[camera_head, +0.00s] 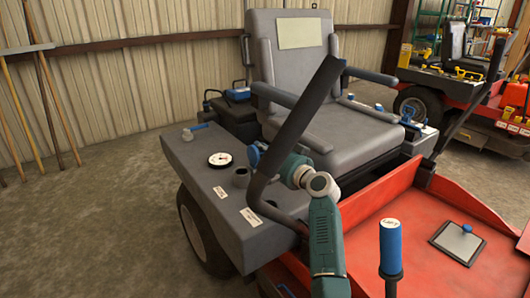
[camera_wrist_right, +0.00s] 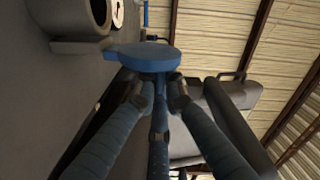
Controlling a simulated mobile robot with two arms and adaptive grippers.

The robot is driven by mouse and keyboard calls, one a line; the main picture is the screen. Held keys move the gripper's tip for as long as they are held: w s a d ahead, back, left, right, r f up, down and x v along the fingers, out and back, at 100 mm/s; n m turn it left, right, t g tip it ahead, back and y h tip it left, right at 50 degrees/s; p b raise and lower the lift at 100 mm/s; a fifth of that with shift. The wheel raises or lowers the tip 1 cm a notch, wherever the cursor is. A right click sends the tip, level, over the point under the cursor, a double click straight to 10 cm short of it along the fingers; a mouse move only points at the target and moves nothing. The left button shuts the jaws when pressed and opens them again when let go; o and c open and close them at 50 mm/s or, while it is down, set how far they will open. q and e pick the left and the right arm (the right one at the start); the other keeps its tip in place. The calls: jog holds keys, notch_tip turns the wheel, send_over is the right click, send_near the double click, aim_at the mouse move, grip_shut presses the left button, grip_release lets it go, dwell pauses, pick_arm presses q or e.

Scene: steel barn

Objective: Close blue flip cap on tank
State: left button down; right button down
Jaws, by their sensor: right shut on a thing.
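The grey tank (camera_head: 195,160) forms the left side of the mower. Its dark round filler neck (camera_head: 240,178) stands on top, and the neck's open mouth (camera_wrist_right: 72,14) shows at the upper left in the wrist view. The blue flip cap (camera_head: 254,154) is raised, apart from the mouth. In the wrist view the cap (camera_wrist_right: 145,54) is a blue disc with a small tab at its left. My right gripper (camera_head: 265,163) is shut on the cap, its fingers (camera_wrist_right: 155,88) meeting at the disc's near edge. A dark lever partly hides this gripper in the head view. My left gripper is out of view.
A dark control lever (camera_head: 293,125) slants across my right gripper. The grey seat (camera_head: 330,115) is behind it. A round gauge (camera_head: 220,159) and a blue-handled valve (camera_head: 195,129) sit on the tank. A blue grip (camera_head: 390,245) stands at front right.

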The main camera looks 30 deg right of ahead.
jog(key=shift+s+a+r+n, duration=0.1)
jog(key=shift+a+r+n, duration=0.15)
jog(key=shift+a+n, duration=0.45)
jog(key=shift+a+r+n, duration=0.2)
jog(key=shift+a+n, duration=0.05)
jog(key=shift+n, duration=0.85)
jog(key=c, duration=1.8)
grip_release()
jog(key=s, duration=0.7)
jog(key=shift+s+d+r, duration=0.1)
jog(key=shift+s+d, duration=0.15)
jog(key=shift+c, duration=0.5)
